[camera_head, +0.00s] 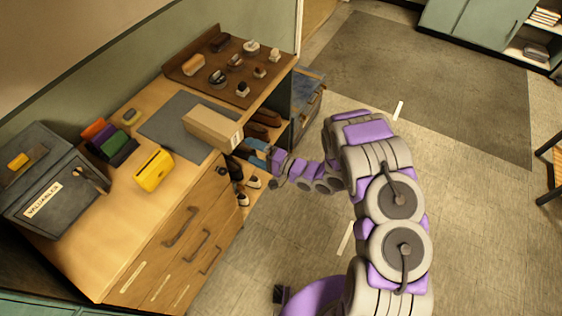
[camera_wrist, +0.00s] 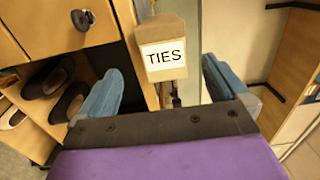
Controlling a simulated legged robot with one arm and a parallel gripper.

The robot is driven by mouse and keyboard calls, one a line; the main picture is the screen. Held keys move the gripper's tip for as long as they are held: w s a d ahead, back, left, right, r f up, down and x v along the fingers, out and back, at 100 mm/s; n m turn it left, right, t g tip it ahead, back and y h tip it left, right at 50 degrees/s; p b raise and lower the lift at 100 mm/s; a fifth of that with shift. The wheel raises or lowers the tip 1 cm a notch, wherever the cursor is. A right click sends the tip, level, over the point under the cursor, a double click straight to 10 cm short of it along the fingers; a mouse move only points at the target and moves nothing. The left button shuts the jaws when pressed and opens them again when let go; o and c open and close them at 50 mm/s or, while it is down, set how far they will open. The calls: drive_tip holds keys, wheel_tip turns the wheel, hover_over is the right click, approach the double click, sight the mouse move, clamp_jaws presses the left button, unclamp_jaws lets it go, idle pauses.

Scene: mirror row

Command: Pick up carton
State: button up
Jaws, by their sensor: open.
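The carton (camera_head: 212,127) is a tan box lying on the grey mat near the front edge of the wooden counter. Its labelled end faces out. In the wrist view the carton (camera_wrist: 164,30) shows this end with a white label reading "TIES". My gripper (camera_head: 250,158) is in front of the counter edge, close to the carton's labelled end. In the wrist view my gripper (camera_wrist: 162,90) has its two blue fingers spread wide, with nothing between them. The carton is ahead of the gap between them. The carton's far end is hidden in the wrist view.
The grey mat (camera_head: 163,132) lies under the carton. A yellow box (camera_head: 153,170) stands left of it, with a dark "VALUABLES" box (camera_head: 50,198) farther left. A brown tray (camera_head: 262,88) of small items lies behind. Shoes (camera_head: 236,168) fill shelves below.

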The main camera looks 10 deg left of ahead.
drive_tip(key=v, duration=1.1)
drive_tip(key=shift+w+d+p, duration=0.15)
drive_tip(key=shift+p, duration=0.3)
drive_tip(key=shift+d, duration=0.15)
